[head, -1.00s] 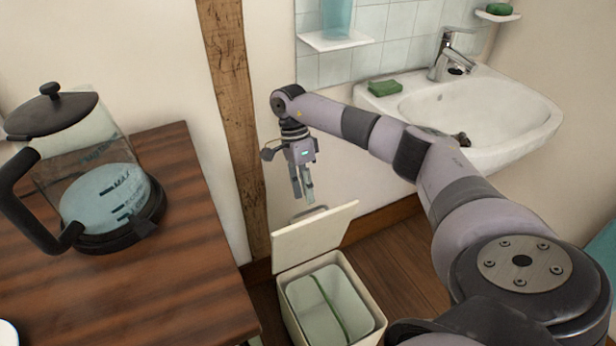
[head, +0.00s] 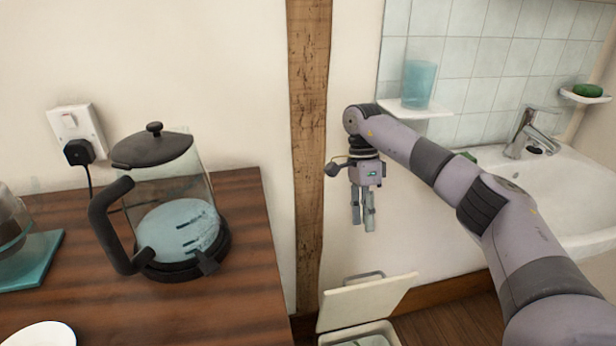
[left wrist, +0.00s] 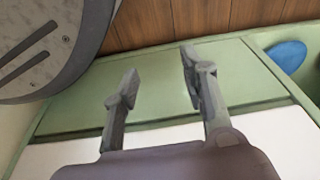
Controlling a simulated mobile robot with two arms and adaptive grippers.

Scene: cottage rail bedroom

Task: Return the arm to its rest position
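My right arm reaches in from the lower right of the head view. Its gripper (head: 363,222) hangs down in front of the wall, between the wooden post and the sink. Its two fingers point down with a narrow gap between them and nothing visible in it. My left gripper (left wrist: 155,75) shows only in the left wrist view. Its fingers are apart and empty, above a green and white surface (left wrist: 245,80). The left arm is not in the head view.
A white bin with a raised lid (head: 365,302) stands below the right gripper. The sink (head: 590,200) and a shelf with a blue cup (head: 418,85) are at right.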

